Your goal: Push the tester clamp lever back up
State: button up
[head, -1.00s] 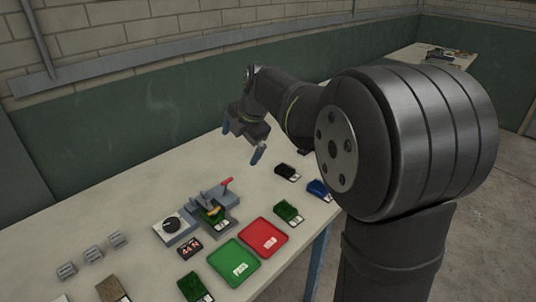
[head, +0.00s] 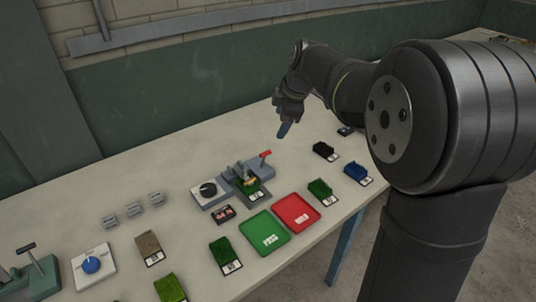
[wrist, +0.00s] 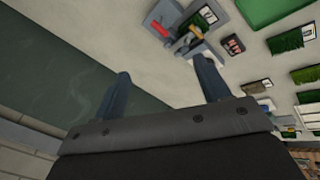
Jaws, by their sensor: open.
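The tester (head: 240,183) is a grey device on the table with a clamp over a green turf sample (head: 250,187). Its clamp lever has a red grip (head: 265,154), which leans to the right just above the grey block. In the wrist view the red grip (wrist: 157,26) lies beyond my fingers, near the top. My gripper (head: 284,127) is open and empty, above the table behind and to the right of the lever, apart from it. In the wrist view both blue fingers of my gripper (wrist: 163,66) are spread with nothing between them.
A dial box (head: 208,192) and a small display (head: 224,213) stand beside the tester. A green tray (head: 264,234) and a red tray (head: 297,212) lie in front. Several turf samples and grey blocks are spread around. The table behind the tester is clear.

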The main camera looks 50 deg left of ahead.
aim_at(266, 152)
jog(key=a+f+m, duration=0.2)
jog(key=f+m, duration=0.2)
jog(key=f, duration=0.2)
jog(key=a+f+m, duration=0.3)
jog(key=f+m, duration=0.2)
jog(key=f, duration=0.1)
jog(key=a+f+m, duration=0.3)
jog(key=f+m, duration=0.1)
jog(key=f, duration=0.2)
jog(key=shift+w+a+f, duration=0.15)
jog(key=shift+f, duration=0.15)
jog(key=shift+c, duration=0.4)
